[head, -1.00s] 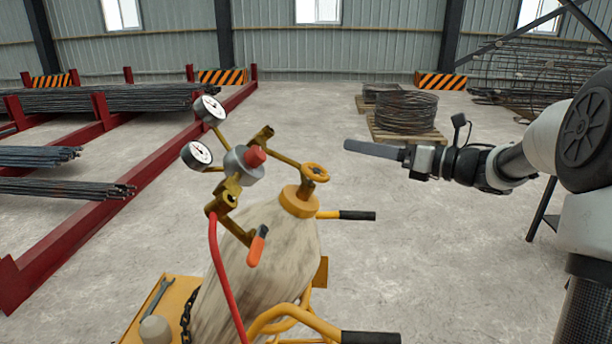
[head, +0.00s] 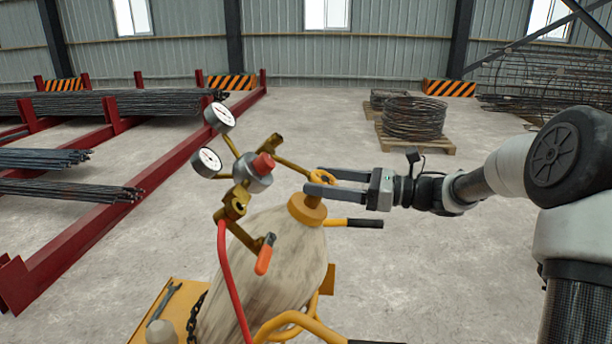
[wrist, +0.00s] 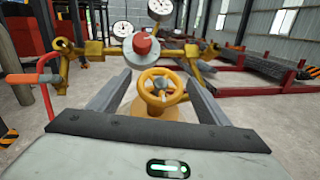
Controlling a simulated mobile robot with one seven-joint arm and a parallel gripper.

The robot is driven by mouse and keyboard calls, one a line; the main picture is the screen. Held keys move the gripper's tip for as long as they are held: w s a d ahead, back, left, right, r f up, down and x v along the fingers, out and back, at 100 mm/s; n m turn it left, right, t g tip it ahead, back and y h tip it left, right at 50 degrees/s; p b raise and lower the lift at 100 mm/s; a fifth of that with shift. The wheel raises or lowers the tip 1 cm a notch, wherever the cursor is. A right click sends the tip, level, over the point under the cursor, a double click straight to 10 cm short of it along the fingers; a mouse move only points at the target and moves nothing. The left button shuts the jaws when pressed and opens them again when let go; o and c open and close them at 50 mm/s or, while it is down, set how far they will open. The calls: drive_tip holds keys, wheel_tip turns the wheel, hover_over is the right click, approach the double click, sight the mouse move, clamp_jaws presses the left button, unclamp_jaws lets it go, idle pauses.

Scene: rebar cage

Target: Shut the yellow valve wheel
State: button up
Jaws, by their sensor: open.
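The yellow valve wheel (head: 323,177) sits on top of the gas cylinder (head: 262,262), above its yellow collar (head: 307,208). In the wrist view the wheel (wrist: 162,92) is centred, with its spokes and hub showing. My gripper (head: 312,181) is open and reaches in from the right at the wheel's height. In the wrist view one finger stands on each side of the wheel, with a gap to both. In the head view the fingers partly hide the wheel. I cannot tell if either finger touches it.
A regulator with a red knob (head: 262,163) and two gauges (head: 219,116) stands just beyond the wheel. An orange-handled lever (head: 264,255), red hose (head: 225,270) and black-gripped trolley handle (head: 365,223) are close by.

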drive_tip(key=shift+x, duration=2.15)
drive_tip(key=shift+c, duration=0.5)
drive_tip(key=c, duration=1)
drive_tip(key=shift+o, duration=0.2)
drive_tip(key=shift+f+t+b, duration=0.15)
drive_tip(key=shift+t+b, duration=0.15)
